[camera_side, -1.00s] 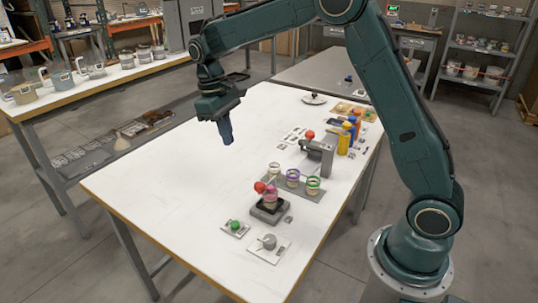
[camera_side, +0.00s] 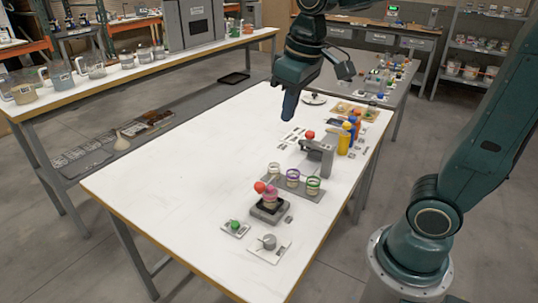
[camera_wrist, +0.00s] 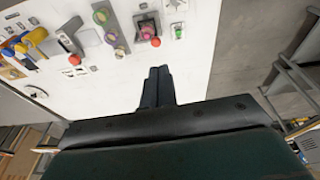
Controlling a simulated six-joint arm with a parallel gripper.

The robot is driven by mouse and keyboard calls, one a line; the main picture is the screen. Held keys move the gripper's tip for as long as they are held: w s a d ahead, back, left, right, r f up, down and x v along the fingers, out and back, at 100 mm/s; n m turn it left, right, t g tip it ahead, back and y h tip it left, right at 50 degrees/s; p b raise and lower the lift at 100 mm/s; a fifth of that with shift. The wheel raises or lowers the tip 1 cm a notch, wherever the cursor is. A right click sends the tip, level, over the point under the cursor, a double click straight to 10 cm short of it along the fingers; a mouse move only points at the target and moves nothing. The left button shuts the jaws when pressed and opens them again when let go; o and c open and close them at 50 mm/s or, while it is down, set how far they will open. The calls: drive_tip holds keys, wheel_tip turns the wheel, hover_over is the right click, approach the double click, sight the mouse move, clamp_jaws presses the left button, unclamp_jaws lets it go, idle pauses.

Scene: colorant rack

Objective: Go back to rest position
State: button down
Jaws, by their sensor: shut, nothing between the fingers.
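My gripper (camera_side: 289,106) is above the far half of the white table in the side view, pointing down with its fingers together. It is shut and holds nothing. In the wrist view its two dark fingers (camera_wrist: 158,75) lie side by side over bare white tabletop. The arm reaches in from the right side of the side view. The gripper appears apart from everything on the table, though its exact height is hard to tell.
On the white table (camera_side: 165,165) stand a grey rack with several ringed jars (camera_side: 292,178), a black-topped device with a pink jar (camera_side: 270,200), a grey dispenser with a red ball (camera_side: 318,152) and yellow bottles (camera_side: 344,140). The table's left half is clear.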

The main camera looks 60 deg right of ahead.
drive_tip(key=s+f+t, duration=0.2)
drive_tip(key=s+t, duration=0.1)
drive_tip(key=s, duration=0.8)
drive_tip(key=shift+s+a, duration=0.25)
drive_tip(key=shift+s, duration=0.1)
drive_tip(key=c, duration=1.2)
unclamp_jaws()
drive_tip(key=shift+w, duration=0.2)
drive_tip(key=o, duration=0.7)
drive_tip(key=shift+w+a+r+n, duration=0.25)
drive_tip(key=shift+w+n, duration=0.25)
drive_tip(key=shift+n, duration=0.3)
drive_tip(key=o, duration=0.5)
drive_tip(key=w+n, duration=0.1)
drive_tip(key=n, duration=0.1)
drive_tip(key=w+r+n+g, duration=0.1)
drive_tip(key=w+a+n+g, duration=0.1)
drive_tip(key=w+n, duration=0.1)
drive_tip(key=shift+a+r+n, duration=0.1)
drive_tip(key=shift+r+n, duration=0.2)
drive_tip(key=shift+r, duration=0.1)
drive_tip(key=w+a+n+g, duration=0.3)
drive_tip(key=w+n, duration=0.4)
drive_tip(key=n, duration=0.3)
drive_tip(key=shift+w+a+r, duration=0.15)
drive_tip(key=shift+a, duration=0.05)
